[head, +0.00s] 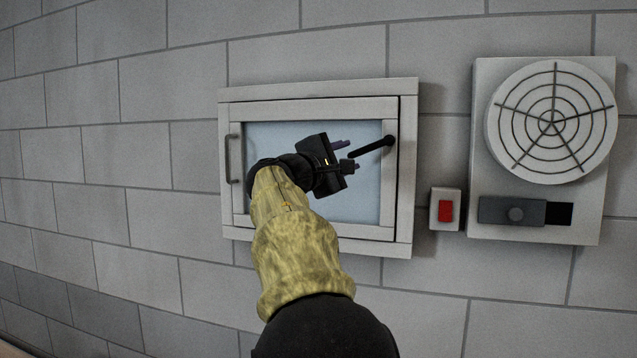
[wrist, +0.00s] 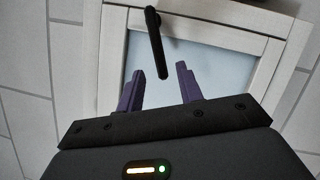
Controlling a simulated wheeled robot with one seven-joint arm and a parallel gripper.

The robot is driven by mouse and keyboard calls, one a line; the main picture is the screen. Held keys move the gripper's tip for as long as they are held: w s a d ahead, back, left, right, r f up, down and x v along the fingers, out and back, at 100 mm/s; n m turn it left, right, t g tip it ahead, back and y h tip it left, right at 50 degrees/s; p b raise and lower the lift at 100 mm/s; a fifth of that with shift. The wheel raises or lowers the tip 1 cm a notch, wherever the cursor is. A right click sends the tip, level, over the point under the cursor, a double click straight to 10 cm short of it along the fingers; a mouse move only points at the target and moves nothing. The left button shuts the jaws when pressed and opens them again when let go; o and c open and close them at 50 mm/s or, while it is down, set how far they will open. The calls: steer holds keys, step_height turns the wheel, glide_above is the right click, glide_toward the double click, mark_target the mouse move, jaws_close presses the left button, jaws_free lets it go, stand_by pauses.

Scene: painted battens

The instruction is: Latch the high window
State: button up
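The high window (head: 263,134) is a pale framed pane set in a white frame on the wall. Its sash looks flush with the frame, with a dark gap along the right side. The black latch lever (head: 374,147) pivots at the right of the sash and points left and slightly down over the pane. In the wrist view the lever (wrist: 157,42) hangs down from the frame, its free end between the fingertips in the picture. My gripper (head: 347,154) is open in front of the pane, its purple fingers (wrist: 160,76) apart. I cannot tell whether they touch the lever.
A grey pull handle (head: 228,158) is on the window's left side. To the right are a small box with a red switch (head: 446,210) and a round vent (head: 551,120) with a dark slider (head: 513,212) below. The block wall left of the window is bare.

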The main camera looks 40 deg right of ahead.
steer(key=b+v, duration=0.3)
steer(key=v, duration=0.6)
steer(key=shift+d, duration=0.1)
